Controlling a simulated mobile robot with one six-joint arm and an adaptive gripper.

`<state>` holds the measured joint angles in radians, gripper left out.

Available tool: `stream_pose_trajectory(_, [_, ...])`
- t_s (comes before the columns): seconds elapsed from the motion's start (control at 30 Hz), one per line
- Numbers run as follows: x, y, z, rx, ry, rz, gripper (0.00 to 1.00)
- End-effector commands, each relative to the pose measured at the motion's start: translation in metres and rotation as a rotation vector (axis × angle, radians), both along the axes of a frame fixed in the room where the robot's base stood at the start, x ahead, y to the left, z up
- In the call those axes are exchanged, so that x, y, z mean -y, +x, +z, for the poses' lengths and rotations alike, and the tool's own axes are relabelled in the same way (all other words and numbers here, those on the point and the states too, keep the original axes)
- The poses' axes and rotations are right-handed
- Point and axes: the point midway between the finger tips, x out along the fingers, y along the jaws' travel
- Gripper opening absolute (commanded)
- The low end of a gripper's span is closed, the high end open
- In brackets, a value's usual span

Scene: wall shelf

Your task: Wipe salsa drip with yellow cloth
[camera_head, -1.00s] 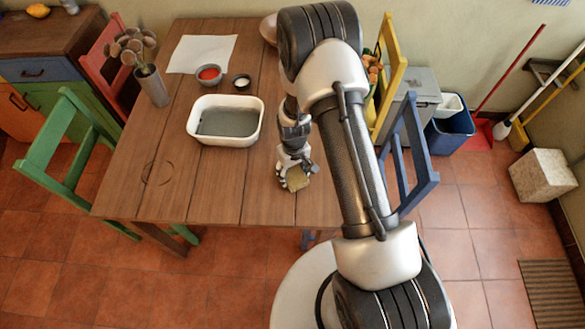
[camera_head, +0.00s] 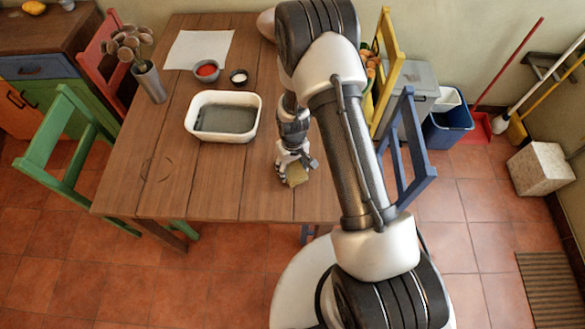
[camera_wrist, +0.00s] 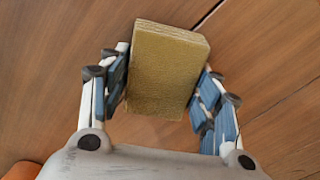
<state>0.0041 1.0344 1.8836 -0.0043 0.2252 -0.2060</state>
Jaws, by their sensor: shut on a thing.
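The yellow cloth (camera_head: 297,175) looks like a thick folded block of dull yellow. My gripper (camera_head: 295,167) is shut on it near the front edge of the wooden table. In the wrist view the cloth (camera_wrist: 166,70) sits between the two blue-padded fingers of my gripper (camera_wrist: 160,100), with bare planks behind it. I cannot tell whether the cloth touches the table. A small bowl of red salsa (camera_head: 206,70) stands at the back of the table. No red drip shows clearly; a faint dark ring mark (camera_head: 148,168) lies on the left planks.
A white basin (camera_head: 190,123) with grey contents stands mid-table. Chairs surround the table. The front left of the tabletop (camera_head: 200,190) is clear.

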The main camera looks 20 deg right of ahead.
Motion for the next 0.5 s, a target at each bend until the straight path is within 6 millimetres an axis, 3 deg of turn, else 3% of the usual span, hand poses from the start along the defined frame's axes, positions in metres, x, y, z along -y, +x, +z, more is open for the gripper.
stream_pose_trajectory(0.03, [0.0, 0.003, 0.02, 0.007, -0.001, 0.0, 0.32])
stream_pose_trajectory(0.07, [-0.001, 0.003, 0.026, 0.007, 0.0, 0.0, 0.32])
stream_pose_trajectory(0.5, [-0.003, 0.009, 0.063, 0.004, 0.0, -0.001, 0.32])
